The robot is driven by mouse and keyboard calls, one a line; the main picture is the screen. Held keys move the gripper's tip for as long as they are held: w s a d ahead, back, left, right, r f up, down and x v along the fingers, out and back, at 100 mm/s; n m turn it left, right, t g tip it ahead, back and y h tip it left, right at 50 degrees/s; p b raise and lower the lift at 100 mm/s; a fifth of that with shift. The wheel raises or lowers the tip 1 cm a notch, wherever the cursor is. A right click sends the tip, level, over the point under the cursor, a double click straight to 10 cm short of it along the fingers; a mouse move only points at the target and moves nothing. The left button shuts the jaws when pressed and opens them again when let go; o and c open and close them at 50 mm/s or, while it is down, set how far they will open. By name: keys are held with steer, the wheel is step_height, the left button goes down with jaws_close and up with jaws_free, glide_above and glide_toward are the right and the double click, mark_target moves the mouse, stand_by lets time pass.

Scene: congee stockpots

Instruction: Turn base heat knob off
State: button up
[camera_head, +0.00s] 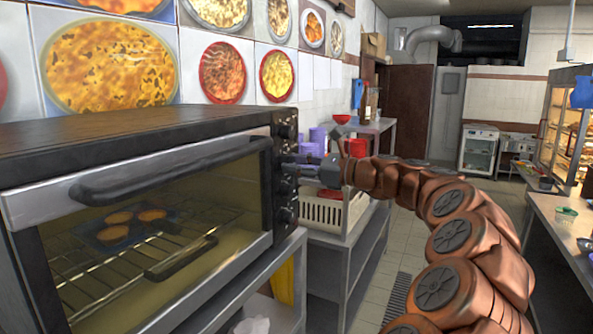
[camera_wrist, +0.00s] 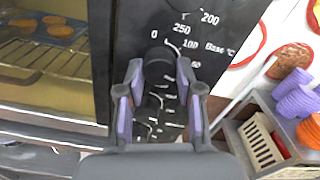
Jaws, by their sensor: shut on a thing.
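The toaster oven (camera_head: 190,165) has a dark panel on its right side with a column of black knobs. In the wrist view the panel (camera_wrist: 128,35) carries the print "Base °C" and a ring of numbers from 0 to 250. The base heat knob (camera_wrist: 158,58) is black and sits within that ring, partly hidden by my fingers. My gripper (camera_wrist: 163,78) has its two purple-padded fingers shut on the knob, one on each side. In the head view my gripper (camera_head: 300,165) reaches the panel from the right and covers this knob. The knob's pointer is hard to make out.
The oven's glass door is shut, with a tray of pastries (camera_head: 130,228) inside. A cream basket (camera_head: 325,212) and purple cups (camera_head: 316,140) stand on a shelf right of the oven. The floor aisle (camera_head: 405,255) beyond is clear. A counter (camera_head: 560,225) runs along the right.

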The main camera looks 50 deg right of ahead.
steer(key=shift+r+n+b, duration=0.15)
steer(key=shift+n+b, duration=6.5)
steer(key=shift+n, duration=3.65)
steer(key=o, duration=1.2)
steer(key=shift+c, duration=0.2)
